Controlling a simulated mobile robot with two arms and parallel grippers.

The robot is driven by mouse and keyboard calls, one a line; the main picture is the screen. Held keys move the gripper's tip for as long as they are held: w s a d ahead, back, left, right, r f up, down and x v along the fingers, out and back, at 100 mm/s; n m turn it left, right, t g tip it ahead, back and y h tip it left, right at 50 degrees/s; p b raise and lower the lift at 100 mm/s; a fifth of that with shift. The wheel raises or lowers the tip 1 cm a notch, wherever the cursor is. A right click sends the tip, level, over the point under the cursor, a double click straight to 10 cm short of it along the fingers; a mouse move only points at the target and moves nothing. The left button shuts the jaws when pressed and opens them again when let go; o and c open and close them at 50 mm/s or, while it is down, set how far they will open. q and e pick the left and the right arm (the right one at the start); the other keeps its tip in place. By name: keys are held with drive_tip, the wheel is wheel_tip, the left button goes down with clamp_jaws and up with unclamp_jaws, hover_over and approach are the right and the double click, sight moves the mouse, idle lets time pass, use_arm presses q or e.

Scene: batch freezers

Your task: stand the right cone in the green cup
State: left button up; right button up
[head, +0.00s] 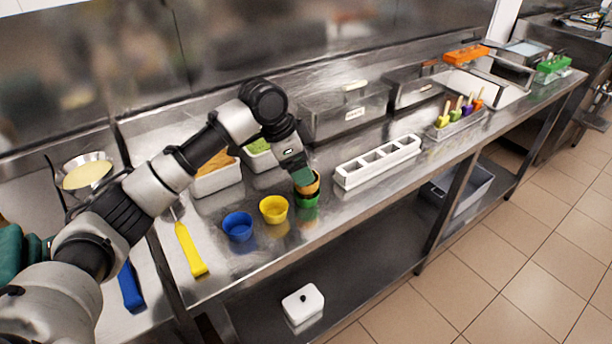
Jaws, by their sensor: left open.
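The green cup (307,201) stands on the steel counter near its front edge, at the right end of a row with a yellow cup (273,209) and a blue cup (238,226). A tan-orange cone (313,187) shows directly above the green cup and appears to stand in it. Its lower part is hidden by the cup, and its left side by my gripper. My left gripper (304,179) reaches down over the cone from behind, with its jaws open close around the cone. My right gripper is not in view.
A white slotted rack (377,161) stands right of the cups. White tubs (217,178) and a lidded steel bin (344,113) stand behind. A yellow-handled tool (190,249) lies to the left. Popsicle moulds (458,118) stand far right. The counter front edge is close to the cups.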

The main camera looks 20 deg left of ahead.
use_arm(q)
drive_tip(key=v, duration=0.8)
drive_tip(key=shift+f, duration=0.1)
